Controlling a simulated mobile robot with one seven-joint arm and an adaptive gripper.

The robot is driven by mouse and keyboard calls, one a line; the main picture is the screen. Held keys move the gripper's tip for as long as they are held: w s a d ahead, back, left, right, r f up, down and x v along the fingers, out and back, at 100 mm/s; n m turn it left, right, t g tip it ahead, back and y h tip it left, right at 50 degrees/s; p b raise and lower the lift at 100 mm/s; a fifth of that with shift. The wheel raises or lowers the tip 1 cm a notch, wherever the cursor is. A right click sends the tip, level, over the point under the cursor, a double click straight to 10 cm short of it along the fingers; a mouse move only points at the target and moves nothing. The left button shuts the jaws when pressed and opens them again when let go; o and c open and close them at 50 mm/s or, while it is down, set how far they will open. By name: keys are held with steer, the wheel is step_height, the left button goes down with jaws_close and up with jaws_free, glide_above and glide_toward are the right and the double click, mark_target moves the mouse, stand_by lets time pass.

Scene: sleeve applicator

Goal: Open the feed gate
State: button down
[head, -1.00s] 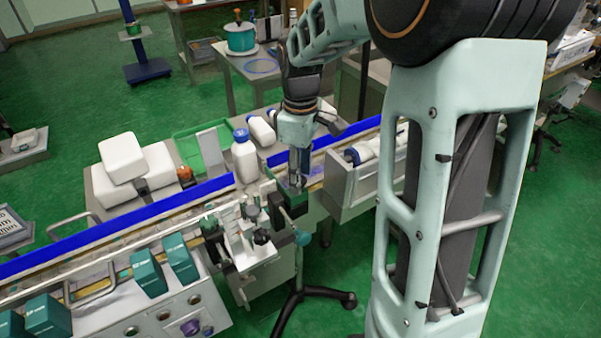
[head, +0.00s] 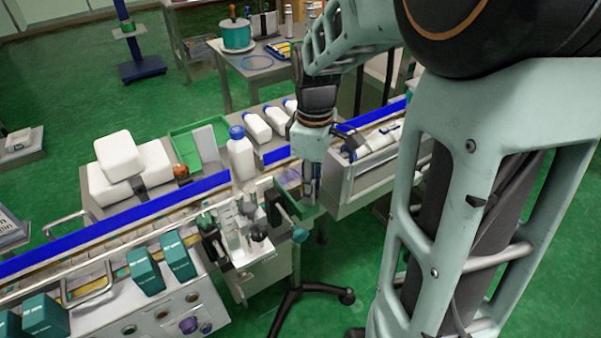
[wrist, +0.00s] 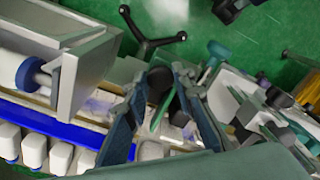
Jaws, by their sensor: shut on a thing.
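My gripper (head: 311,190) points down at the right end of the labelling station, beside the conveyor. In the wrist view my gripper (wrist: 160,88) has its two dark fingers on either side of a dark rounded knob (wrist: 160,80), shut on it. A green strip (wrist: 161,112) shows just below the knob between the fingers. In the head view the fingertips overlap a green piece (head: 309,213), and a dark bar (head: 277,207) lies just left of them. Which part is the feed gate is not clear, and the grip itself is largely hidden in the head view.
A white bottle with a blue cap (head: 241,155) stands on the conveyor left of my gripper. A grey bin (head: 350,185) holding bottles is close on the right. Teal boxes (head: 178,256) stand at the front left. A teal knob (head: 300,235) sticks out below my gripper.

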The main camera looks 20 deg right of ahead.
steer(key=s, duration=0.1)
steer(key=s+d, duration=0.1)
steer(key=shift+s, duration=0.4)
steer(key=c, duration=1.6)
jaws_free()
steer(key=shift+r, duration=0.1)
step_height(320, 180, up, 7)
steer(key=shift+r, duration=0.2)
